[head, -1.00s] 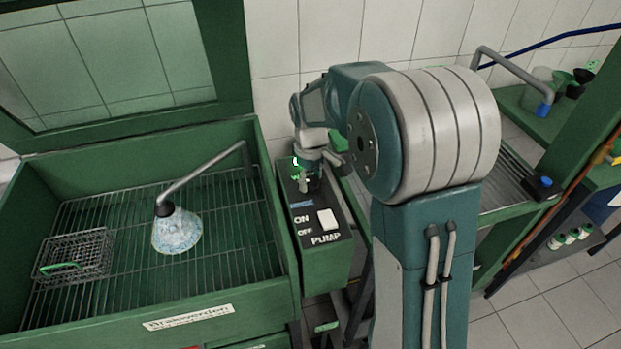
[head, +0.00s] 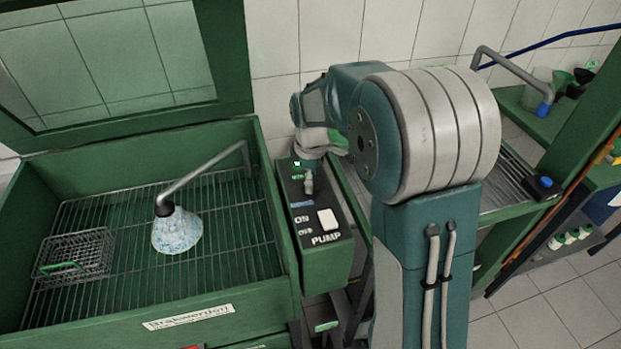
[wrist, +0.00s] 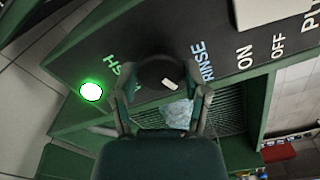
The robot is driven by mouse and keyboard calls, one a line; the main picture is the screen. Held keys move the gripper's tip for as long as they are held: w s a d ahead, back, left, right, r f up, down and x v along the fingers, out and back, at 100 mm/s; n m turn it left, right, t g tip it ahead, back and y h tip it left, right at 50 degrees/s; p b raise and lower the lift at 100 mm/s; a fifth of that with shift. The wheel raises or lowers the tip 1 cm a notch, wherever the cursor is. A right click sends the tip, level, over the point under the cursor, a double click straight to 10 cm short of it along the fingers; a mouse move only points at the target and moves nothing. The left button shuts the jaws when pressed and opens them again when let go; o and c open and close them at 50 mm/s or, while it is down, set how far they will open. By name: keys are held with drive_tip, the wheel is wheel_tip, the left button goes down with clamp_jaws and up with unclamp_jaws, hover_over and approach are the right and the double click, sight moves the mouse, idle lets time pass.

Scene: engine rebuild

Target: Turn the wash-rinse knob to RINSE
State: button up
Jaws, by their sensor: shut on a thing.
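The wash-rinse knob (wrist: 158,72) is round and black with a short white mark. In the wrist view the mark sits on its lower right part, towards the RINSE side. My gripper (wrist: 163,88) is shut on the knob, one finger on each side of it. The green WASH label (wrist: 116,68) is partly hidden by the left finger. The blue RINSE label (wrist: 202,60) shows to the right of the knob. In the head view my gripper (head: 309,184) is over the upper part of the control box and hides most of the knob.
A green lamp (wrist: 91,92) glows beside the WASH label. The white pump switch (head: 327,219) is on the same control box, nearer the front. The wash basin on the left holds a lamp-shaped nozzle (head: 177,232) on a bent pipe and a wire basket (head: 75,256).

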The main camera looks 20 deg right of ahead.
drive_tip(key=o, duration=1.1)
drive_tip(key=shift+o, duration=0.2)
wheel_tip(320, 180, up, 12)
